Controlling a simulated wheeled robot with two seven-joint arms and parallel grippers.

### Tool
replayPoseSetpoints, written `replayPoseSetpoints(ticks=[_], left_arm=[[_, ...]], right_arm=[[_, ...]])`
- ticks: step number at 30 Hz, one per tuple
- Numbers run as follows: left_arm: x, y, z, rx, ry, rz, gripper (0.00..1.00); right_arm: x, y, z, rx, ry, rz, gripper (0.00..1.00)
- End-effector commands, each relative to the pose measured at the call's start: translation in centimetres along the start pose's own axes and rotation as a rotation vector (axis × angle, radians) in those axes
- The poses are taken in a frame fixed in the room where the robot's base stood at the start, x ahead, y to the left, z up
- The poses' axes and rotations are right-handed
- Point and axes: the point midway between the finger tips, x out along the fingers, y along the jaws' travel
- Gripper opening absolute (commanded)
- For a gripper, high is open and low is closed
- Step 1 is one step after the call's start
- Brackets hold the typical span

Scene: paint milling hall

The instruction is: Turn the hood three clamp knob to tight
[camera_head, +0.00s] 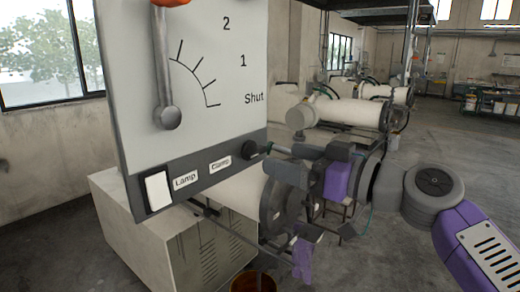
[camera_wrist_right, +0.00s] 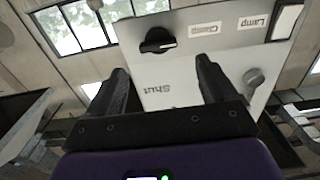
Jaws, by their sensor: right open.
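The black clamp knob (camera_head: 250,148) sits on the dark lower strip of a hood panel (camera_head: 225,60), right of the "Clamp" label (camera_head: 220,163). In the right wrist view the panel is upside down, and the knob (camera_wrist_right: 157,41) shows a white mark on its side towards the label. My right gripper (camera_head: 279,160) is in front of the panel, just right of the knob. In the wrist view its two fingers (camera_wrist_right: 165,78) are apart with nothing between them. The knob appears beyond their tips, apparently untouched. I cannot identify my left gripper.
A white rocker switch (camera_head: 157,190) is beside the "Lamp" label (camera_head: 186,180). A grey lever (camera_head: 167,117) with an orange top stands on the dial marked Shut, 1 and 2. A beige cabinet (camera_head: 150,250) is below. Cylindrical mills (camera_head: 345,113) stand behind; floor at right is open.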

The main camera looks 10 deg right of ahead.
Motion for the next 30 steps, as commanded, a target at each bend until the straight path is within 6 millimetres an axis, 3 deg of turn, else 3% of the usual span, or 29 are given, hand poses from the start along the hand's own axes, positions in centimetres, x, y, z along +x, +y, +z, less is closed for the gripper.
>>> replayPoseSetpoints(ticks=[6,12,23,30], left_arm=[[-1.1,0.4,0.1,0.0,0.0,0.0,0.43],[-1.7,0.6,0.1,0.0,0.0,0.0,0.43],[-1.7,0.6,0.1,0.0,0.0,0.0,0.43],[-1.7,0.7,0.1,0.0,0.0,0.0,0.43]], right_arm=[[3.7,0.1,0.0,0.004,-0.005,0.0,0.85],[6.1,0.1,0.0,0.004,-0.003,0.002,0.85],[6.8,0.2,0.2,0.004,-0.003,0.003,0.85],[6.7,0.2,0.2,0.004,-0.004,0.003,0.5]])
